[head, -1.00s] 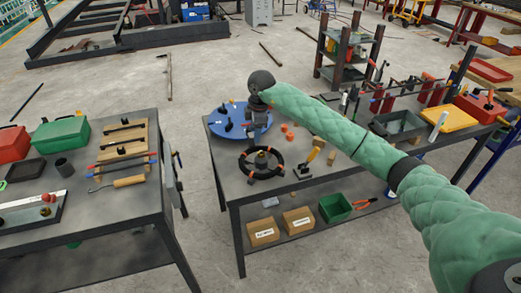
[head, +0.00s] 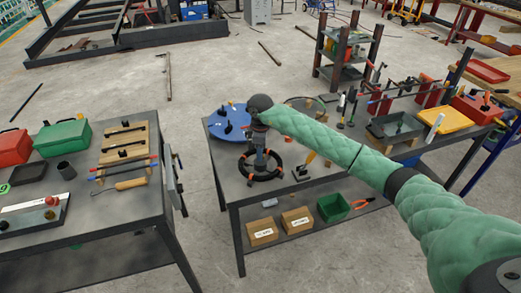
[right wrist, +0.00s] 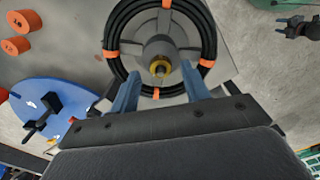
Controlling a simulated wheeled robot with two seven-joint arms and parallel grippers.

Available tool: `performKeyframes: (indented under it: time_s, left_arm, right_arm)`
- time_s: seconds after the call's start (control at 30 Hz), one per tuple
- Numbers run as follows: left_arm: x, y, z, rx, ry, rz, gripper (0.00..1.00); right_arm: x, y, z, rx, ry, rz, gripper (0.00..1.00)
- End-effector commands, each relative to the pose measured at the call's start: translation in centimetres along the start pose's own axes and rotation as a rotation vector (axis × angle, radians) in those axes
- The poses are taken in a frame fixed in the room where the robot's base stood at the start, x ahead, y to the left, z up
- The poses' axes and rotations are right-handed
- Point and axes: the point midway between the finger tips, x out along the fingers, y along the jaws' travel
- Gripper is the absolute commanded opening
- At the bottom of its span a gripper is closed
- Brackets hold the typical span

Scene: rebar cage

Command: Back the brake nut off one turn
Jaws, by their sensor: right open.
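The brake nut looks to be the small brass-coloured piece (right wrist: 160,68) at the centre of a grey hub in the right wrist view. A black coil with orange bands (right wrist: 112,30) lies around that hub; in the head view the coil (head: 245,173) sits on the right-hand bench. My right gripper (head: 261,162) points down over the coil's middle. I cannot tell how high the fingertips are above the nut. My left gripper is not in view.
A blue round plate (head: 229,122) with dark fittings lies behind the coil. Orange cylinders (right wrist: 18,45) stand near the coil in the right wrist view. A dark tray (head: 394,128) and yellow tray (head: 440,120) are farther right. A second bench (head: 100,220) stands left, across a floor gap.

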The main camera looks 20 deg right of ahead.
Motion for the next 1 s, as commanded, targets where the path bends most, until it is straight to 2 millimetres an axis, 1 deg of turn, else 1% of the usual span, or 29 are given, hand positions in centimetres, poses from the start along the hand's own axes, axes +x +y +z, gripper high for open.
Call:
performKeyframes:
  time_s: [0.2,0.5,0.57,0.6,0.73,1.0]
  left_arm:
    - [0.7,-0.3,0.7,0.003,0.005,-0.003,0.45]
    - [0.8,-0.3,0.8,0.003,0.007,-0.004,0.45]
    - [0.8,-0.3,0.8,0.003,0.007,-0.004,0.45]
    - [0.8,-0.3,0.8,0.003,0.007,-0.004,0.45]
    - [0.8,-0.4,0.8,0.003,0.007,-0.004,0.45]
    - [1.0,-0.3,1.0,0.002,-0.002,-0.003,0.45]
  right_arm:
    - [1.2,-0.1,0.0,-0.002,0.001,-0.001,0.46]
    - [1.3,-0.1,0.0,-0.002,0.000,0.000,0.46]
    - [1.3,-0.1,0.0,-0.002,0.001,0.000,0.35]
    - [1.3,-0.1,0.0,-0.002,0.001,0.000,0.27]
    - [1.3,-0.1,0.0,-0.002,0.001,0.000,0.02]
    - [1.4,0.0,0.0,-0.021,0.001,0.001,0.02]
